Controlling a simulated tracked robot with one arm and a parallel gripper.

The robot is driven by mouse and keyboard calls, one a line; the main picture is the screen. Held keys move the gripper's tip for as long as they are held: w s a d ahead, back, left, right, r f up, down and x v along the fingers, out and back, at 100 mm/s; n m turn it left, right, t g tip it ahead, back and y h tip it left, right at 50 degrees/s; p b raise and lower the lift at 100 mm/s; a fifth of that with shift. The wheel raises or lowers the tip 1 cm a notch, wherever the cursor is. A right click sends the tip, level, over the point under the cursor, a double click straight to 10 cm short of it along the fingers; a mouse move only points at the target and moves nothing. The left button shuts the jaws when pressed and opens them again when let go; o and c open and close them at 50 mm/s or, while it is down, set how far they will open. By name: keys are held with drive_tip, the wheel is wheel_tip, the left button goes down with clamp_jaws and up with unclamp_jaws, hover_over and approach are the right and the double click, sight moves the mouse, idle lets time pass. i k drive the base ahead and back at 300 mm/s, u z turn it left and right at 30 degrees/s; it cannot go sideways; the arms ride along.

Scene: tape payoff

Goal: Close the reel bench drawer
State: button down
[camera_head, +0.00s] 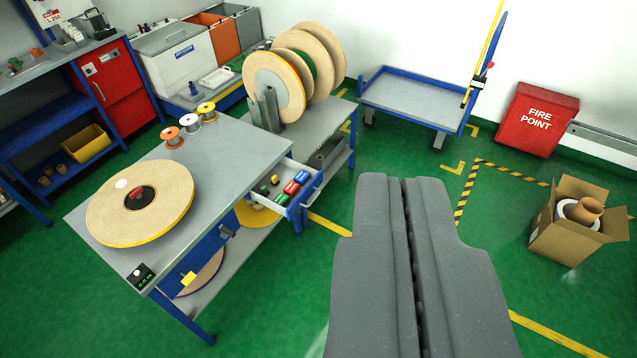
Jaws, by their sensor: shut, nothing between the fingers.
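The reel bench (237,149) stands left of centre, with a grey top and blue legs. Its drawer (313,184) is pulled out from the right side, under the top. Several small red, blue, green and dark items lie in the drawer. My gripper (401,182) is large in the lower right foreground, its two grey fingers shut together with only a thin dark seam between them. It is empty and appears to the right of the drawer, apart from it in the picture. How far above the floor it is, I cannot tell.
A large tape reel (165,200) and several small spools (190,122) sit on the bench. Upright reels (278,85) stand behind. A blue cart (415,98), a red fire point box (537,120) and a cardboard box (562,238) stand further right.

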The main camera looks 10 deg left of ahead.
sight(287, 169)
drive_tip(key=i, duration=1.15)
drive_tip(key=u, duration=0.9)
